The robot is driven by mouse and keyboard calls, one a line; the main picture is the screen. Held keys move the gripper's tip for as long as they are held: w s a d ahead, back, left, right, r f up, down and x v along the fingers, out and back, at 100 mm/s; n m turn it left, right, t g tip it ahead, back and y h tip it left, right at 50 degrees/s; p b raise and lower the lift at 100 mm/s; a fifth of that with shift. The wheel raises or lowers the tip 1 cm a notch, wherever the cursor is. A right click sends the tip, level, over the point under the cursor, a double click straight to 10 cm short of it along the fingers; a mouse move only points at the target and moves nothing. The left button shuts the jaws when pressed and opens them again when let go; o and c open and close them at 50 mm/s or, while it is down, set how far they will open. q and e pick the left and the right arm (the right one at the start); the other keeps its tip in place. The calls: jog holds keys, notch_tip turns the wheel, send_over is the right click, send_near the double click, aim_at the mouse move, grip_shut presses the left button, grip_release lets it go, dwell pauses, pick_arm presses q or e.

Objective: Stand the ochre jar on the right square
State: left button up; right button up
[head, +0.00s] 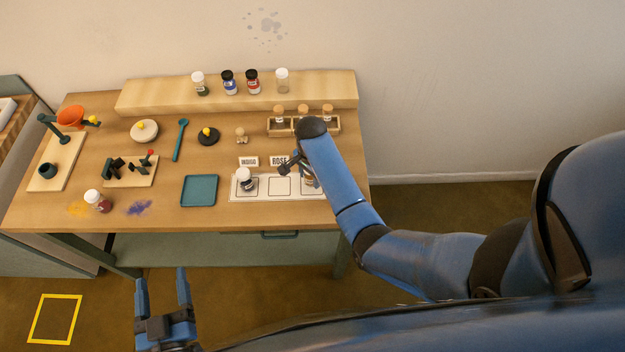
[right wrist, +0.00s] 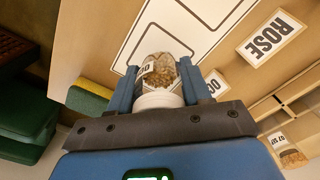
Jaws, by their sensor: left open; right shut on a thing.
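The ochre jar (right wrist: 160,72), clear with a yellow-brown filling and white lid, is between the fingers of my right gripper (right wrist: 163,88). In the head view the jar (head: 309,179) is partly hidden by my right arm, at the right square of the white board (head: 236,196). I cannot tell whether its base touches the board. The middle square (head: 279,186) is empty. A white-lidded jar with dark contents (head: 246,181) is at the left square. My left gripper (head: 162,285) is open and empty, in front of the table.
Cards reading INDIGO (head: 248,161) and ROSE (head: 279,161) stand behind the board; another card (right wrist: 217,84) is partly hidden. A rack of corked jars (head: 334,124) stands further back. A teal tray (head: 199,190) lies left of the board.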

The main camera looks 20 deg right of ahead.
jog(key=shift+f+b, duration=0.4)
jog(key=shift+f, duration=0.75)
jog(key=shift+d, duration=0.15)
pick_arm(q)
jog(key=shift+w+d+f, duration=0.15)
jog(key=shift+d+f, duration=0.4)
jog(key=shift+f, duration=0.35)
jog(key=shift+a+f, duration=0.1)
jog(key=shift+a, duration=0.1)
pick_arm(e)
jog(key=o, duration=1.1)
pick_arm(q)
jog(key=shift+d, duration=0.15)
pick_arm(e)
jog(key=shift+o, duration=0.5)
jog(key=shift+f, duration=0.1)
